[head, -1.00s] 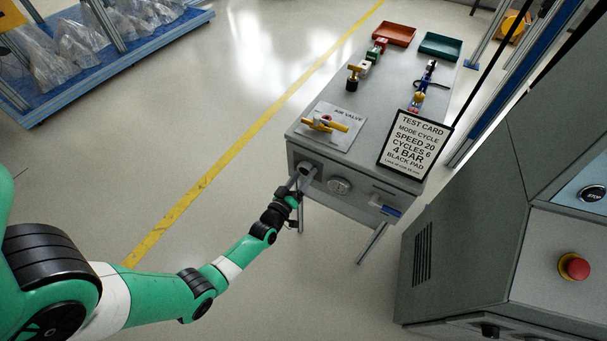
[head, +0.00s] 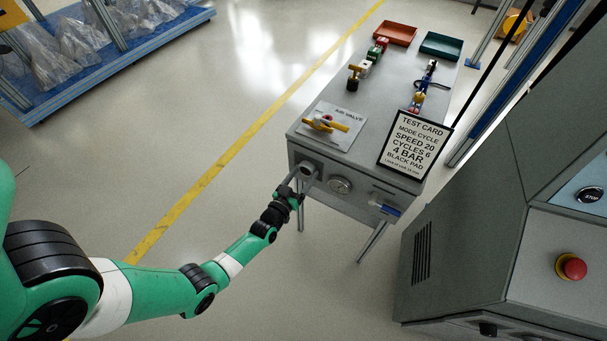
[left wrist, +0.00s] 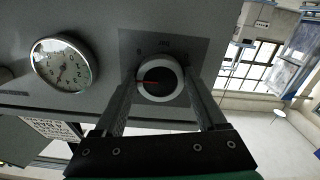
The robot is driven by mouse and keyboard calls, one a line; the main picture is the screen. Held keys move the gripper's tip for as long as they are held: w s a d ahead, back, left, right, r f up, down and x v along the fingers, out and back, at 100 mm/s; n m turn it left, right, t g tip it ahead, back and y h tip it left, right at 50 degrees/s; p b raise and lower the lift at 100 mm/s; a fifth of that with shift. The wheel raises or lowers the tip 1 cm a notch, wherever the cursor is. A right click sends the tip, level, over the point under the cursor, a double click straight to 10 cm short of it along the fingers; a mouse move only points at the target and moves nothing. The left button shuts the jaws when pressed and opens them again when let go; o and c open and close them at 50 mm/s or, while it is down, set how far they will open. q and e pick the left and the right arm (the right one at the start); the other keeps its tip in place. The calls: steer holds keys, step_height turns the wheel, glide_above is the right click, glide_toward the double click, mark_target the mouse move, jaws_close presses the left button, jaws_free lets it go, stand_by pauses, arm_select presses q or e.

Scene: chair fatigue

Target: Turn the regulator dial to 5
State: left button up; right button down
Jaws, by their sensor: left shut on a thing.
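The regulator dial (left wrist: 160,78) is a round knob with a pale rim and a red pointer line on its dark face, on the front of the grey bench. It also shows in the head view (head: 307,168). My left gripper (left wrist: 161,88) is shut on the dial, one finger on each side. In the head view my left gripper (head: 301,183) reaches up to the dial from the lower left. My right gripper is not in view.
A round pressure gauge (head: 340,185) sits beside the dial and also shows in the left wrist view (left wrist: 62,64). A yellow air valve (head: 325,123) and a test card (head: 414,145) are on the bench top. A grey machine cabinet (head: 455,235) stands to the right.

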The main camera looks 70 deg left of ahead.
arm_select(q)
steer(key=o, duration=1.3)
steer(key=p+v, duration=0.3)
steer(key=v, duration=0.8)
steer(key=shift+s+d+p, duration=0.15)
steer(key=shift+s+p, duration=0.1)
steer(key=shift+p, duration=0.15)
